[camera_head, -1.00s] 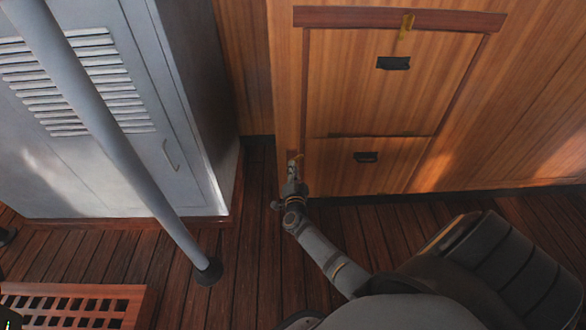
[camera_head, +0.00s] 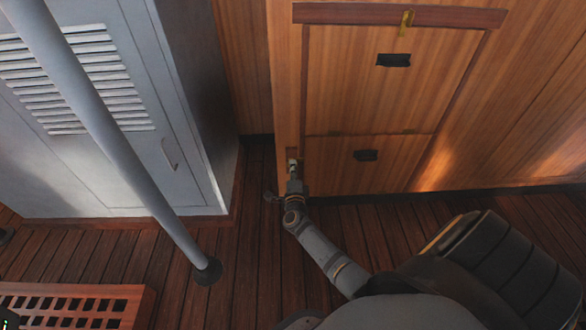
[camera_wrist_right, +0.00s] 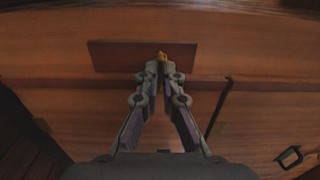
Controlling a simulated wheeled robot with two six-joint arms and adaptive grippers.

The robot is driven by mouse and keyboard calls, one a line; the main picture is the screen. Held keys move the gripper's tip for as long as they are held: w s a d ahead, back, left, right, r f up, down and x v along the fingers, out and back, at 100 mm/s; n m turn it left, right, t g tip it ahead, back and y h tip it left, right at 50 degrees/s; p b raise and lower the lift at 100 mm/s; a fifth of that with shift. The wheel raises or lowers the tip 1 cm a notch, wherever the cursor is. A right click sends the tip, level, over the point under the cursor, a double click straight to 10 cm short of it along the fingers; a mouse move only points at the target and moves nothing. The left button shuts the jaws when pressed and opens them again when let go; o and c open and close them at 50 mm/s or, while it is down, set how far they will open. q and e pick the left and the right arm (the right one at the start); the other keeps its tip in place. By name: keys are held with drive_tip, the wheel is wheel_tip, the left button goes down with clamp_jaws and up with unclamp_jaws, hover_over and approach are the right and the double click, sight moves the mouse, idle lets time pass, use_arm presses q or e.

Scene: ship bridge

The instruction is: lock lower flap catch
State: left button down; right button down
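The lower flap (camera_head: 395,170) is a wooden panel with a black handle (camera_head: 366,155), and it looks flush with the cabinet front. The lower catch (camera_wrist_right: 162,57) is a small brass piece in front of a dark wood block (camera_wrist_right: 115,55), left of the flap in the head view. My right gripper (camera_head: 293,168) is at that block (camera_head: 292,153). In the wrist view its fingertips (camera_wrist_right: 163,69) close together around the brass catch, which is mostly hidden. The lower flap's handle also shows in the wrist view (camera_wrist_right: 289,157). My left gripper is not in view.
The upper flap (camera_head: 350,85) has a black handle and a brass catch (camera_head: 406,20) hanging from a dark top bar. A grey locker (camera_head: 190,120) and a slanted pole (camera_head: 120,140) stand left. A wooden grating (camera_head: 70,290) lies lower left. Floor between is clear.

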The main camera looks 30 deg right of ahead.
drive_tip(key=shift+f, duration=0.1)
idle(0.4)
drive_tip(key=c, duration=1.5)
unclamp_jaws()
drive_tip(key=v, duration=1.2)
drive_tip(key=shift+s, duration=0.1)
